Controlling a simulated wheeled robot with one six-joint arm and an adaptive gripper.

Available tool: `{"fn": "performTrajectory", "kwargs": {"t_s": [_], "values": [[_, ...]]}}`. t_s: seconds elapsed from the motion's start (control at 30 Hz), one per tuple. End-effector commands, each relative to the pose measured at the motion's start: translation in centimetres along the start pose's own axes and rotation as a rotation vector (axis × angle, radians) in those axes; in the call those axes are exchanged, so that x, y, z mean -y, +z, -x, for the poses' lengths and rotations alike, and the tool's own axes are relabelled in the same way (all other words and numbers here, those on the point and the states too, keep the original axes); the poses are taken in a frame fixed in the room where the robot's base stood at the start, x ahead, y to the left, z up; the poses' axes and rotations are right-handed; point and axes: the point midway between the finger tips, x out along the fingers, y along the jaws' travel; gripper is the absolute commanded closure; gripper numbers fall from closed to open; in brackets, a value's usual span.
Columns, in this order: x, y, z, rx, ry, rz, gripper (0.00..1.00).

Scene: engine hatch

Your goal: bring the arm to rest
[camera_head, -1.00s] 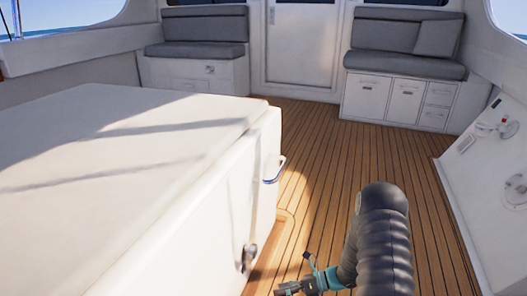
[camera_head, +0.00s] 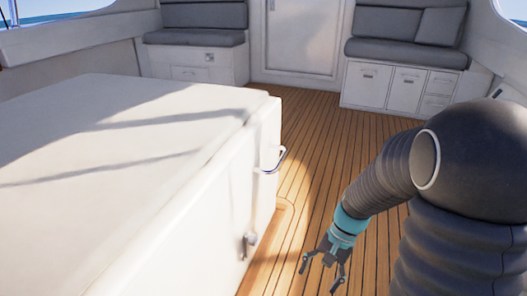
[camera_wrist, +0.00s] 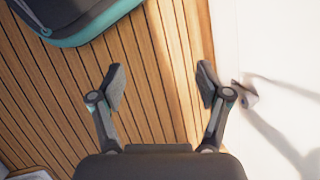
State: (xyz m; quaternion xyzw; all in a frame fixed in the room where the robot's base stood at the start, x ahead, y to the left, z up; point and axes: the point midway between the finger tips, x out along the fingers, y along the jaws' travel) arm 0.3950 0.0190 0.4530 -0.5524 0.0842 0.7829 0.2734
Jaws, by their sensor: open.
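My gripper (camera_head: 322,271) hangs low over the wooden deck in the head view, to the right of the white engine hatch box (camera_head: 150,150). In the wrist view my gripper (camera_wrist: 160,85) has its two fingers spread wide, with nothing between them but deck planks. The box's side has a metal handle (camera_head: 277,160) near its top edge and a small latch (camera_head: 248,243) lower down. My gripper is apart from both. The latch seems to show beside the right finger in the wrist view (camera_wrist: 245,94).
The teak deck (camera_head: 325,135) is clear between the box and the cabinets. Grey-cushioned seats stand at the back left (camera_head: 195,38) and back right (camera_head: 405,55), with a white door (camera_head: 300,38) between them. My arm covers much of the right side.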

Motion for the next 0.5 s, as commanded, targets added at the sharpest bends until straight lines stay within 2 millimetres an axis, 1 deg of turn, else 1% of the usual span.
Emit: {"fn": "performTrajectory", "kwargs": {"t_s": [0.03, 0.1, 0.3, 0.5], "values": [[-0.3, 0.8, 1.4, -0.047, 0.018, 0.057, 0.24], [-0.8, 1.8, 2.9, -0.104, 0.045, 0.13, 0.24], [-2.1, 4.5, 6.9, -0.265, 0.121, 0.307, 0.24], [-3.0, 7.4, 10.6, -0.426, 0.178, 0.424, 0.24]]}}
